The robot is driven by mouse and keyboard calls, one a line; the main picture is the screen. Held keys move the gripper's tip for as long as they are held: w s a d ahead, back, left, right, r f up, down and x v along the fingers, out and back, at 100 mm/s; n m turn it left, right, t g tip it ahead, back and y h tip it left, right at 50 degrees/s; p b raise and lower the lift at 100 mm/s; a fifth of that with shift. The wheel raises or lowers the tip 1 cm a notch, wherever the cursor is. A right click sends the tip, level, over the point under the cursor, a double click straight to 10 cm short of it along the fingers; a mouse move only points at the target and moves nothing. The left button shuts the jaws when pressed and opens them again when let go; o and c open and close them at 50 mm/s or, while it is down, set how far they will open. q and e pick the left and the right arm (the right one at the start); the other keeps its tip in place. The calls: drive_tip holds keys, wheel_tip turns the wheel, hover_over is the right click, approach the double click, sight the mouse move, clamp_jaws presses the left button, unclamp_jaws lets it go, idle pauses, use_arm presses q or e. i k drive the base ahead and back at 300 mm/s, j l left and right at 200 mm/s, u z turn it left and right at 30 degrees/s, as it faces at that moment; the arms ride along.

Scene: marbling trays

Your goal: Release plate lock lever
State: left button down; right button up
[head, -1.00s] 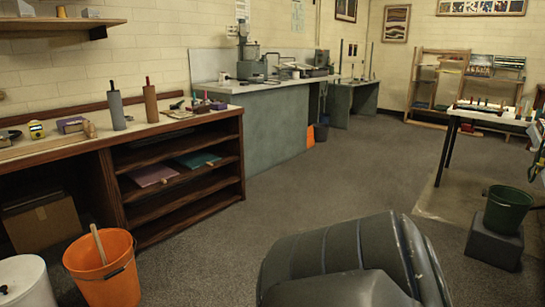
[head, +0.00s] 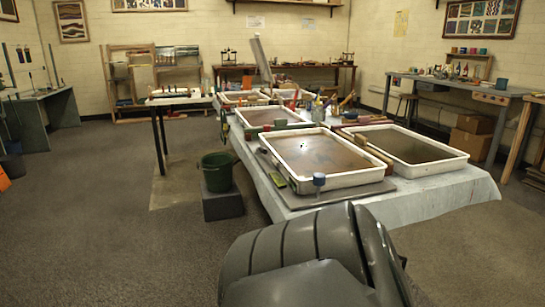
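I cannot make out a plate lock lever for certain. The front marbling tray (head: 345,181), white-rimmed with brown liquid, rests on a flat grey plate (head: 395,188) at the near end of the cloth-covered table. A small blue-topped post (head: 319,181) stands at the plate's front edge. A small green piece (head: 277,180) lies at its left edge; I cannot tell what either is. Neither of my grippers is in view; only a grey part of my own body shows at the bottom.
A second large tray (head: 462,157) sits to the right, with more trays behind. A green bucket (head: 217,172) stands on a dark block (head: 222,205) left of the table. A side bench (head: 500,97) runs along the right wall. The floor at left is clear.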

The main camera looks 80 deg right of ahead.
sight(264, 151)
drive_tip(key=z, duration=2.95)
